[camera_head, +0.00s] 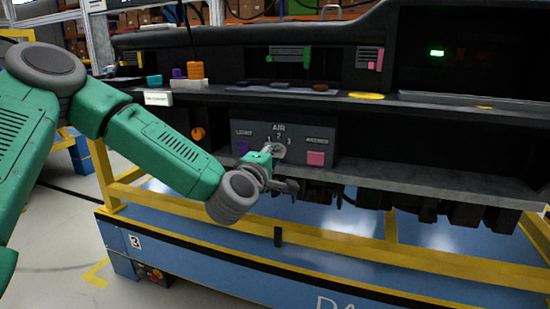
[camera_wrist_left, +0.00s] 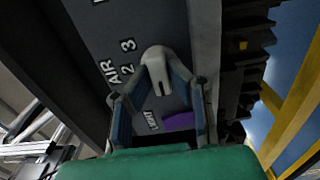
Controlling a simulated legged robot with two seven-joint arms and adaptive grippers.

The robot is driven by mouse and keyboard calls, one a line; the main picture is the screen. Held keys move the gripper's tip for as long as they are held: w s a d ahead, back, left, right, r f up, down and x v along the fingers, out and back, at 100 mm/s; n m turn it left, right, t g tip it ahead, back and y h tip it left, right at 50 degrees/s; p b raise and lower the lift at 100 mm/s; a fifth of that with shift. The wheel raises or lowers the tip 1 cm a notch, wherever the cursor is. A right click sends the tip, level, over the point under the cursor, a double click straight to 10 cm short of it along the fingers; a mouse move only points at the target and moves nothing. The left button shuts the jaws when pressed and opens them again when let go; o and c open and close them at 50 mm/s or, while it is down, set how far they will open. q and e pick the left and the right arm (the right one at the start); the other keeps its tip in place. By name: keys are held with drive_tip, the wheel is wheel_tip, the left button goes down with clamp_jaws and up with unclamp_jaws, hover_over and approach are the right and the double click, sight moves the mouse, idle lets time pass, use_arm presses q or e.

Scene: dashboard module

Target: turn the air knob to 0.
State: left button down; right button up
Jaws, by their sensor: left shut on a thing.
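The air knob (camera_head: 279,149) is a pale round knob under the AIR label on the dark grey dashboard panel (camera_head: 325,135). It shows larger in the left wrist view (camera_wrist_left: 158,57), with a dark slot in its near end. My left gripper (camera_head: 270,158) is at the panel, its two fingers shut on either side of the knob; they also frame the knob in the left wrist view (camera_wrist_left: 161,76). The numbers 2 and 3 show beside the knob. The 0 mark is not visible, and I cannot tell which number the knob points to. My right gripper is not in view.
A purple button (camera_head: 242,147) marked LIGHT lies left of the knob and a pink button (camera_head: 315,158) lies right. An orange knob (camera_head: 198,133) sits further left. A shelf ledge (camera_head: 375,102) runs above; a yellow rail (camera_head: 330,240) runs below.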

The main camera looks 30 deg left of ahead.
use_arm(q)
drive_tip(key=shift+s+a+f, duration=0.1)
drive_tip(key=shift+a+f, duration=0.05)
drive_tip(key=shift+f, duration=0.2)
drive_tip(key=c, duration=1.5)
unclamp_jaws()
drive_tip(key=shift+c, duration=0.2)
drive_tip(key=shift+a, duration=0.15)
drive_tip(key=shift+r, duration=0.1)
drive_tip(key=v, duration=0.7)
drive_tip(key=shift+s, duration=0.25)
